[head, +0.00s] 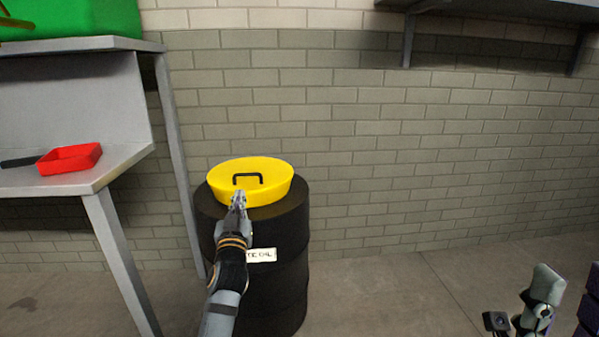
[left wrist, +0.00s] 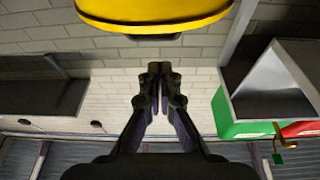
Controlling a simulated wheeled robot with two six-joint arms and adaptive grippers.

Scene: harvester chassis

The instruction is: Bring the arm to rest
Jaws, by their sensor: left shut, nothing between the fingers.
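My left gripper (head: 238,200) reaches in from the bottom in the head view, in front of a black drum with a yellow lid (head: 250,181). It is shut and empty; its fingertips meet in the left wrist view (left wrist: 160,68). The fingertips overlap the lid's front edge in the head view, below its black handle; I cannot tell whether they touch it. The lid also shows at the top of the left wrist view (left wrist: 155,12), apart from the fingers there. Part of my right arm shows at the lower right of the head view, but its gripper fingers are not in view.
The black drum (head: 285,250) stands by a brick wall. A grey workbench (head: 110,165) with a red tray (head: 69,159) is at the left, with a green object (head: 75,20) on its upper shelf. A grey wall shelf (head: 490,8) is at the upper right. The floor right of the drum is clear.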

